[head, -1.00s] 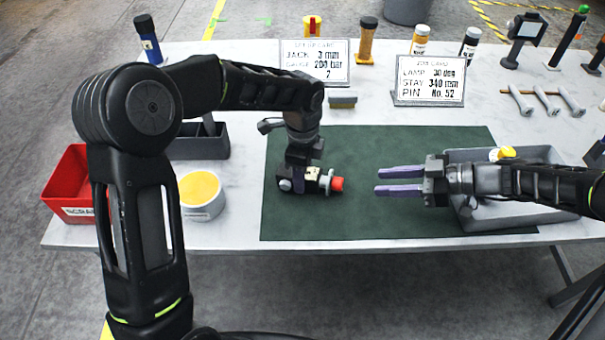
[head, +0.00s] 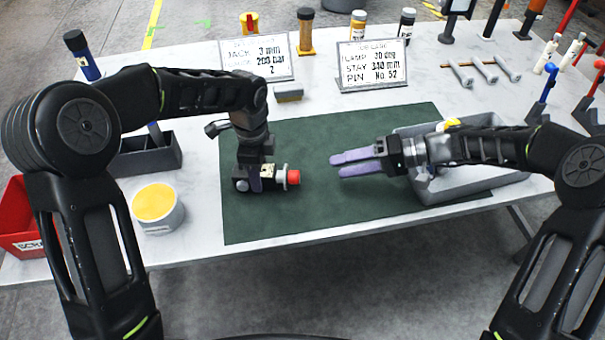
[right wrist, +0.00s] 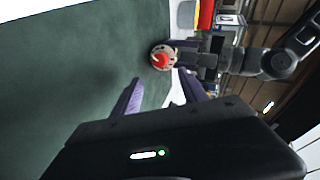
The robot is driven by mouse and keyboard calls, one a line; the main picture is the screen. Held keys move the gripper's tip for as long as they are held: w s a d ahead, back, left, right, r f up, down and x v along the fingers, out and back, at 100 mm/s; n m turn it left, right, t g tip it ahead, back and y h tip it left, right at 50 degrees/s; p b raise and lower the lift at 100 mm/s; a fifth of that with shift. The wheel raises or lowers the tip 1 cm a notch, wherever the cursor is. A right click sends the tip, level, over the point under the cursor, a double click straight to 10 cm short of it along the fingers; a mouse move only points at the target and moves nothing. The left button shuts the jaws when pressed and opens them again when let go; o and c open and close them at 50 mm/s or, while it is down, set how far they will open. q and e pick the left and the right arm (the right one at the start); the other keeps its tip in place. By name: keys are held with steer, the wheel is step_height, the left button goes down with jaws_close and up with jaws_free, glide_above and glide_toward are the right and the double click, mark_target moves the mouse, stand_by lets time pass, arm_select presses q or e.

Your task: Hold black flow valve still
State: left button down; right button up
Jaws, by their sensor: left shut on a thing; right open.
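The black flow valve (head: 241,184) with a red knob (head: 293,177) lies on the green mat (head: 330,205), its knob pointing right in the head view. My left gripper (head: 256,180) reaches down from above and is shut on the valve's body, hiding part of it. My right gripper (head: 335,164) is open and empty above the mat, to the right of the knob and apart from it. In the right wrist view the red knob (right wrist: 160,60) faces the camera beyond the two purple fingers.
A grey tray (head: 470,190) stands under my right arm. A tub with yellow contents (head: 157,207), a dark bin (head: 145,157) and a red bin (head: 20,225) stand left. Two sign cards (head: 372,66) stand at the back. The mat's front is clear.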

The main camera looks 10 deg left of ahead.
mark_target(294, 177)
steer(key=m, duration=0.5)
steer(key=shift+d, duration=0.1)
steer(key=m, duration=0.7)
steer(key=shift+w+d+g, duration=0.15)
steer(key=shift+w+g, duration=0.05)
steer(key=shift+g, duration=0.1)
steer(key=m, duration=0.7)
steer(key=shift+w+d, duration=0.1)
steer(key=shift+d, duration=0.1)
steer(key=m, duration=0.5)
steer(key=shift+d, duration=0.1)
steer(key=x, duration=1.2)
steer(key=shift+r, duration=0.15)
jaws_close()
